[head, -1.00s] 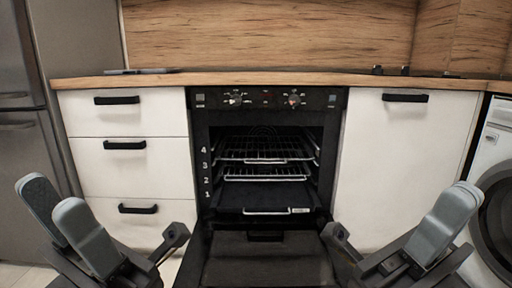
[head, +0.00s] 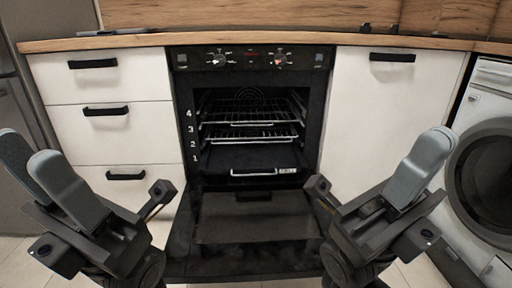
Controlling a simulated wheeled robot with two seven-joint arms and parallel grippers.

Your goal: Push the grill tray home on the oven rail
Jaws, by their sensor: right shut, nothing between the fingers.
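The oven (head: 247,58) stands in the middle of the head view with its door (head: 255,262) folded down open. The grill tray (head: 252,157) is the dark flat tray low in the cavity, near mark 1, with a silver front handle (head: 254,174) and a small white label. It sits partly inside; its depth on the rail cannot be told. My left gripper (head: 26,148) is at the left edge, its two grey fingers apart and empty. My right gripper (head: 432,140) is at the right, its fingers together and empty. Both are well away from the tray.
Two wire racks (head: 251,123) sit above the tray at the higher levels. White drawers (head: 106,125) flank the oven on the left and a white cabinet (head: 387,115) on the right. A washing machine (head: 492,165) stands far right. The space above the lowered door is clear.

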